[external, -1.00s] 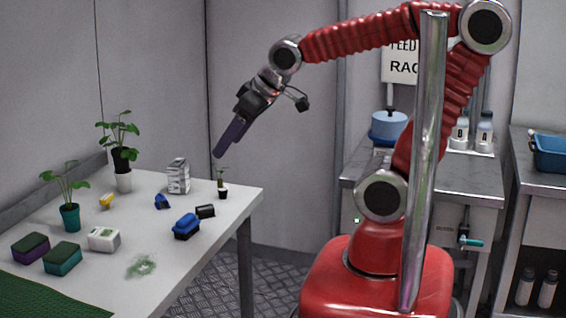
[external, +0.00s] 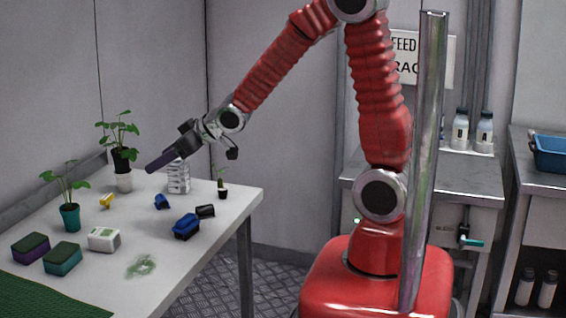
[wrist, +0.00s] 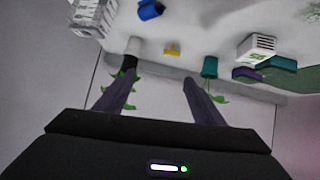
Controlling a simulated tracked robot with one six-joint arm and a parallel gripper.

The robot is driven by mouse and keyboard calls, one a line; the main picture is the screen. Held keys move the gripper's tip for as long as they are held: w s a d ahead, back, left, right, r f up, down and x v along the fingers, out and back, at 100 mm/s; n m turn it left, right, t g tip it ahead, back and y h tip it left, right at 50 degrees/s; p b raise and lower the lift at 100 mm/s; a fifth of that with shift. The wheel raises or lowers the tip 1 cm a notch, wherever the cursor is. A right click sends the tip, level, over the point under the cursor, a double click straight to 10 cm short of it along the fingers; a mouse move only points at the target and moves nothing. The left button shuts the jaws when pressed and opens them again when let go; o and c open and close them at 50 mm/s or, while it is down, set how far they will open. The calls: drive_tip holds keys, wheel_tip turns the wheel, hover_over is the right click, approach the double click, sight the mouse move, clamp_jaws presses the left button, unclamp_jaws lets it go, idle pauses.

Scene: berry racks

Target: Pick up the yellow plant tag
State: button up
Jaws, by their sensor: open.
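The yellow plant tag (external: 106,201) is a small yellow piece lying on the white table, between the two larger potted plants. It also shows in the wrist view (wrist: 172,50), beyond and between the fingertips. My gripper (external: 150,167) is open and empty. It hangs above the table, up and to the right of the tag in the external view, with its fingers pointing down-left. In the wrist view my gripper (wrist: 160,78) shows two dark fingers spread apart, and neither touches the tag.
A plant in a black pot above a white one (external: 124,180) stands behind the tag. A teal-potted plant (external: 69,217) stands left of it. A pale box (external: 179,184), small blue item (external: 162,202), blue block (external: 186,228) and white block (external: 104,239) are nearby.

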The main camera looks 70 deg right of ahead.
drive_tip(key=t+y, duration=0.2)
approach(110, 198)
drive_tip(key=shift+n, duration=0.3)
drive_tip(key=v, duration=0.4)
drive_tip(key=shift+d+r, duration=0.1)
drive_tip(key=shift+d, duration=0.1)
drive_tip(key=shift+w+a+f, duration=0.1)
drive_tip(key=shift+w+f, duration=0.2)
drive_tip(key=shift+f, duration=0.2)
drive_tip(key=shift+w, duration=0.1)
drive_tip(key=shift+x, duration=4.2)
drive_tip(key=shift+w+a, duration=0.1)
drive_tip(key=shift+w, duration=0.05)
drive_tip(key=shift+x, duration=2.45)
drive_tip(key=shift+a+r, duration=0.15)
drive_tip(key=shift+c, duration=0.2)
